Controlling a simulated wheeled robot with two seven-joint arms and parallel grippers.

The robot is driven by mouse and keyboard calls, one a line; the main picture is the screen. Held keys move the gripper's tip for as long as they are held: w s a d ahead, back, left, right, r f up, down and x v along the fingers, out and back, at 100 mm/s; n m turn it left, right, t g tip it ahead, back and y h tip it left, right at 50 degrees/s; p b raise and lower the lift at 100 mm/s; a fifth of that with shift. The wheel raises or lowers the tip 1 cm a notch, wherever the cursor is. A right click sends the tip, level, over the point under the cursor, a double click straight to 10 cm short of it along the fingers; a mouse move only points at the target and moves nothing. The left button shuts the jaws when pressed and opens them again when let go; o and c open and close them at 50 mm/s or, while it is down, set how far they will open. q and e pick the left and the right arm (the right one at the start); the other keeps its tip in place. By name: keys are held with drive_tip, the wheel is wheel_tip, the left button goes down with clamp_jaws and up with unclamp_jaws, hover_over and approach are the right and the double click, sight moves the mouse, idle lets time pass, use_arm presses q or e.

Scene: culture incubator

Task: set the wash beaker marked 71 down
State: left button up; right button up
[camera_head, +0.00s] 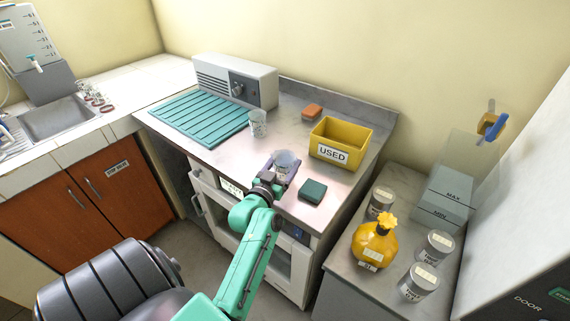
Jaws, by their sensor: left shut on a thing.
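My left gripper (280,171) is shut around a small clear beaker (285,160) over the front part of the grey worktop. I cannot read a number on it, and I cannot tell whether its base touches the worktop. A second clear beaker (258,123) stands upright at the right edge of the teal ribbed mat (200,118), with faint marks too small to read. My right gripper is not in view.
A yellow bin labelled USED (340,139), an orange block (312,111) and a dark green block (313,191) are on the worktop (222,158). A grey device (235,80) stands behind the mat. A lower counter at right holds an orange bottle (374,246) and several jars.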

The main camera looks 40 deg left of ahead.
use_arm(q)
drive_tip(key=shift+w+f, duration=0.1)
drive_tip(key=o, duration=1.3)
